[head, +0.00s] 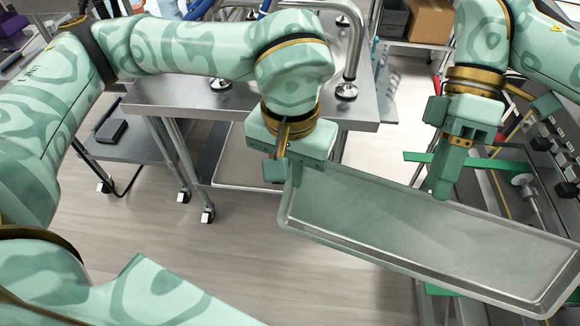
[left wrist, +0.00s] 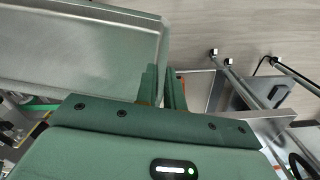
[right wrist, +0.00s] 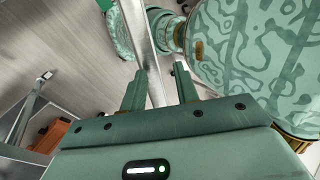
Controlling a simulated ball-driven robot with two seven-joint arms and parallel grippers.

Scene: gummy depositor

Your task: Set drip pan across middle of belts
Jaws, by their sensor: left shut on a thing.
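The drip pan (head: 420,235) is a long, shallow metal tray with a raised rim, slanting down to the right in the head view. My left gripper (head: 293,172) is shut on its left end. In the left wrist view the pan (left wrist: 75,50) extends left from the fingers (left wrist: 163,88). My right gripper (head: 440,185) points down at the pan's far long edge. In the right wrist view its fingers (right wrist: 158,88) are apart, with a narrow metal strip between them, apparently the pan's edge. Green belt pieces (head: 490,164) show behind the pan; the pan hides much of the machine.
A steel table (head: 230,98) stands behind my left arm, with a lower cart (head: 105,150) at left. The machine's control panel (head: 560,140) is at the right. Cardboard boxes (head: 430,20) sit at the back. Open floor (head: 190,250) lies left of the pan.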

